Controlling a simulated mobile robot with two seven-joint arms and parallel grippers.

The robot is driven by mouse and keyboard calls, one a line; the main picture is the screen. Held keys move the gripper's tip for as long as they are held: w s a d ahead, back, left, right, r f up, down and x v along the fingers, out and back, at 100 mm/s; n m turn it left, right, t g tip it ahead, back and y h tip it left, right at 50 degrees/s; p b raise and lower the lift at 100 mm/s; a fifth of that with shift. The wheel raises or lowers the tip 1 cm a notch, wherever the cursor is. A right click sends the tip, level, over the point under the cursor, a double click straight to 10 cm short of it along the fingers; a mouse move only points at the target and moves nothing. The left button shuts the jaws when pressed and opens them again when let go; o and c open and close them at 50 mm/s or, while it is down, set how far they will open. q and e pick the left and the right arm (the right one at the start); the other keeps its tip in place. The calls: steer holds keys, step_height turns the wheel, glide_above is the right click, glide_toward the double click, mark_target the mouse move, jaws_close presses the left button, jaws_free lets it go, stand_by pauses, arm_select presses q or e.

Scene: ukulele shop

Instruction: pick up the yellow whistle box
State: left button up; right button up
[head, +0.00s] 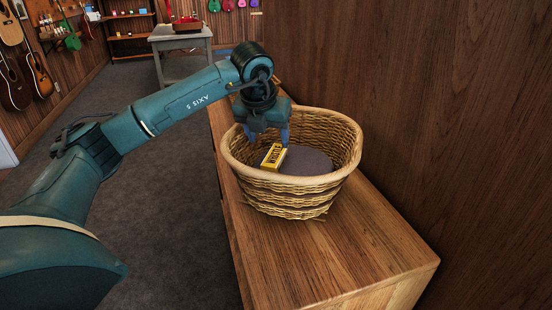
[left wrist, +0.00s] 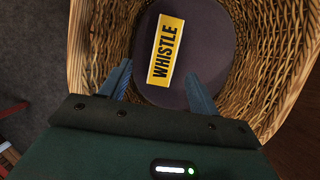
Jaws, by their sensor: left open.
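The yellow whistle box (head: 273,157) lies in a wicker basket (head: 290,184), on the dark round pad (head: 308,161) at its bottom. Nothing is held. My right gripper is in neither view.
The basket stands on a wooden counter (head: 330,255), with bare top in front of it. A wood-panelled wall (head: 440,120) rises close on the right. A grey table (head: 181,38) with a red tray (head: 187,25) stands far back. Guitars (head: 40,75) hang at left.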

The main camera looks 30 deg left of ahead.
mark_target(275, 155)
arm_select(q)
steer(key=shift+w+d+p+x, duration=0.15)
steer(key=shift+p+x, duration=0.05)
steer(key=shift+x, duration=1.5)
steer(key=shift+w+d+p+x, duration=0.15)
steer(key=shift+d+x, duration=0.05)
steer(key=shift+x, duration=1.45)
steer(key=shift+c, duration=0.5)
steer(key=shift+a+r, duration=0.1)
steer(key=c, duration=1)
steer(key=shift+o, duration=0.2)
